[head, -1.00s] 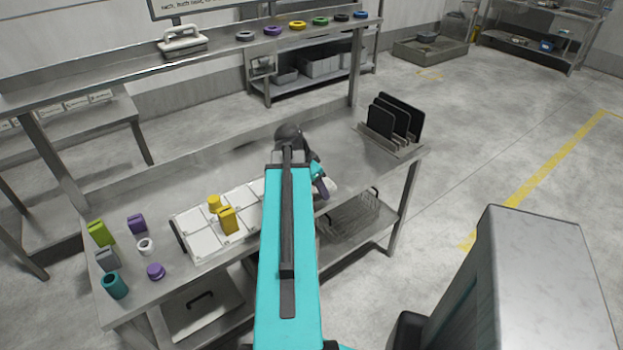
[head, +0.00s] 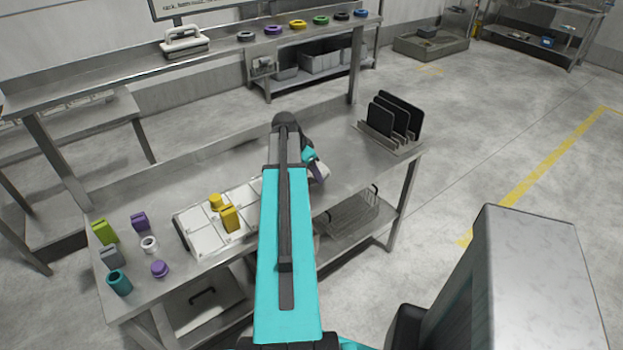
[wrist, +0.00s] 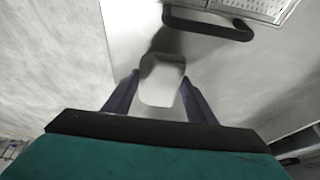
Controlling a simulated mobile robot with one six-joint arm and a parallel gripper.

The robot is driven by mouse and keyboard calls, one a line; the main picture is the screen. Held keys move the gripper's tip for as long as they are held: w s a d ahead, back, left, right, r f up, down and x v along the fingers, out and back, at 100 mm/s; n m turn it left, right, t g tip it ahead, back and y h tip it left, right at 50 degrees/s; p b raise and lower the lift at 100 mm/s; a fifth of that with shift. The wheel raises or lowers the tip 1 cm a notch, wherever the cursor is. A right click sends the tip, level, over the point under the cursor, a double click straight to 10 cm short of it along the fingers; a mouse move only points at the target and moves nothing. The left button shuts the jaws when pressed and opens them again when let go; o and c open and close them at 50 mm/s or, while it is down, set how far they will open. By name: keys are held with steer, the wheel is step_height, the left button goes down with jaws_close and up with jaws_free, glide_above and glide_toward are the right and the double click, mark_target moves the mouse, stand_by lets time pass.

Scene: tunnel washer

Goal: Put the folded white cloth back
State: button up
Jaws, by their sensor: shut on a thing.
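The folded white cloth (wrist: 161,82) is between the two dark purple fingers of my gripper (wrist: 160,84) in the wrist view. The gripper is shut on it, over a grey metal surface. In the head view my teal arm hides most of the gripper. A purple finger and a small pale part of the cloth (head: 322,172) show to the right of the arm, over the right part of the steel table (head: 345,150). I cannot tell how high the cloth is above the table.
A white compartmented tray (head: 203,238) with yellow pieces stands left of my arm. Several coloured pieces lie at the table's left end. A rack (head: 385,142) with black plates stands at the right end. A dark handle (wrist: 208,24) is near the gripper in the wrist view.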

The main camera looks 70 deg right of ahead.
mark_target(309, 174)
steer(key=shift+f+p, duration=0.75)
steer(key=shift+f, duration=1)
steer(key=shift+f, duration=0.1)
steer(key=o, duration=1)
steer(key=shift+o, duration=0.2)
steer(key=shift+r, duration=0.2)
steer(key=b+v, duration=0.2)
steer(key=v, duration=0.9)
steer(key=shift+a+r+b, duration=0.15)
steer(key=shift+r+b, duration=0.15)
steer(key=shift+r, duration=0.1)
steer(key=shift+s, duration=0.1)
